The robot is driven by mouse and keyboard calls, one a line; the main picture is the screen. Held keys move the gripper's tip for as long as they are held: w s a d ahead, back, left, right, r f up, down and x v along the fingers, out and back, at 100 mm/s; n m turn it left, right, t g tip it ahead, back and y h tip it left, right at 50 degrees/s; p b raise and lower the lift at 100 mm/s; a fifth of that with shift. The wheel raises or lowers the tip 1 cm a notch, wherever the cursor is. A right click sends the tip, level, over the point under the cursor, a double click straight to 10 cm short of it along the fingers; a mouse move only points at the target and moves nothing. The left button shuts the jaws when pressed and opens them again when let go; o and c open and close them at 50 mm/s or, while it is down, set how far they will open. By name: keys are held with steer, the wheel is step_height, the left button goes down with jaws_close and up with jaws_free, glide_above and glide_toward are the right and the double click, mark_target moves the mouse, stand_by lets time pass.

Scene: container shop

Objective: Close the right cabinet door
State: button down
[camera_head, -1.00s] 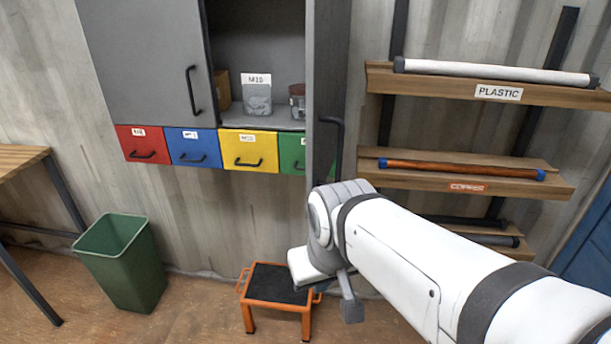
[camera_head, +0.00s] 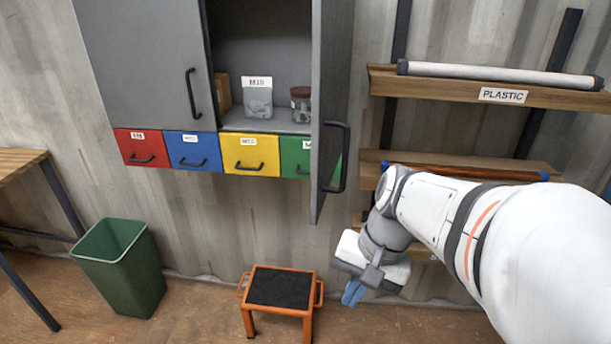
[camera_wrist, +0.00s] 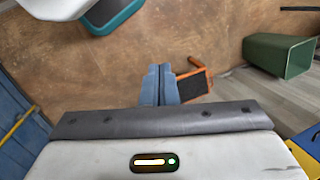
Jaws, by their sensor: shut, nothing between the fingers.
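The right cabinet door (camera_head: 330,90) is grey and stands open, swung out toward me and seen nearly edge-on. Its black handle (camera_head: 343,158) shows on its right-hand face. The left cabinet door (camera_head: 140,65) is shut. My gripper (camera_head: 353,293) is below and to the right of the open door, apart from it, pointing down. In the wrist view its blue fingers (camera_wrist: 160,86) are together with nothing between them. The door is not clearly seen in the wrist view.
Coloured drawers (camera_head: 251,153) sit under the cabinet shelf. An orange step stool (camera_head: 283,288) stands on the floor below, with a green bin (camera_head: 122,265) to its left. Wooden wall racks (camera_head: 450,88) holding tubes are to the right, behind my arm.

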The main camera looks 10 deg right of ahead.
steer(key=w+m+y, duration=0.3)
steer(key=m+y, duration=0.2)
steer(key=m, duration=0.1)
steer(key=m+t+y, duration=0.8)
steer(key=m, duration=0.3)
glide_toward(321, 203)
steer(key=shift+g, duration=0.3)
steer(key=p+x, duration=0.1)
steer(key=x, duration=0.2)
steer(key=p+x, duration=0.2)
steer(key=x, duration=0.1)
steer(key=shift+w+d, duration=0.1)
steer(key=shift+w, duration=0.15)
steer(key=shift+w+a, duration=0.2)
steer(key=shift+a, duration=0.15)
steer(key=shift+a, duration=0.1)
